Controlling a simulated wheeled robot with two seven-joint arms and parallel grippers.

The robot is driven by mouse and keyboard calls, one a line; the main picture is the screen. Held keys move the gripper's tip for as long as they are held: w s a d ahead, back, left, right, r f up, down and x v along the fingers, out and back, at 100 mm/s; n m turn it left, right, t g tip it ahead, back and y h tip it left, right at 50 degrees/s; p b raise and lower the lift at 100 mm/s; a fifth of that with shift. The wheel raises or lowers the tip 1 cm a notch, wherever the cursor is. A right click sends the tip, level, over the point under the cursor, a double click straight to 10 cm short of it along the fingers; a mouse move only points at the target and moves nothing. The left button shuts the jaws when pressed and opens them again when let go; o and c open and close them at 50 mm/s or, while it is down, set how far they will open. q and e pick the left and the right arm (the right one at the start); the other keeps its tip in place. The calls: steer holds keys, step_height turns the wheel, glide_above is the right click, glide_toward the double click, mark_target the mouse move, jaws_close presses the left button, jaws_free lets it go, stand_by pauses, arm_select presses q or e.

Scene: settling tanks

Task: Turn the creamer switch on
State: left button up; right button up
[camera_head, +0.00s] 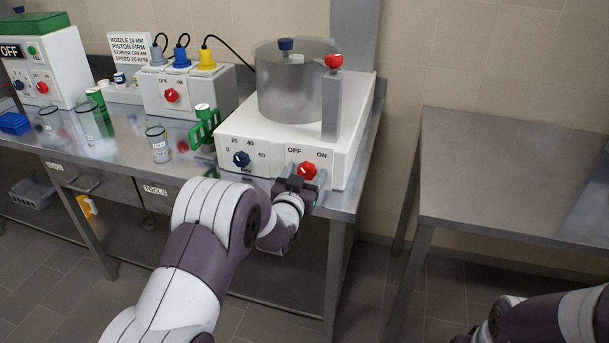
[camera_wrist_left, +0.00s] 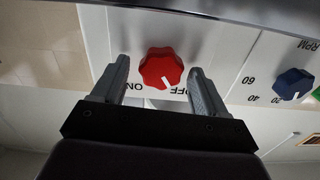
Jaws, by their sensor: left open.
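The creamer (camera_head: 230,140) is a white box with a steel pot on top, near the right end of the steel table. Its red switch knob (camera_head: 307,170) is on the front face under the OFF and ON labels. In the left wrist view, the knob (camera_wrist_left: 160,67) has a white mark on the side by OFF. My left gripper (camera_head: 301,177) is open at the front face, its fingers (camera_wrist_left: 160,78) on either side of the knob, with visible gaps. My right arm shows at the lower right, but its gripper is out of frame.
A blue RPM dial (camera_head: 241,159) sits left of the red knob. A green-handled item (camera_head: 205,128) and glass beakers (camera_head: 158,145) stand left of the creamer. Another white box with a red knob (camera_head: 172,96) is behind. An empty steel table (camera_head: 510,170) stands right, across a floor gap.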

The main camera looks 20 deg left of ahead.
arm_select(q)
steer(key=shift+c, duration=0.3)
steer(key=c, duration=1)
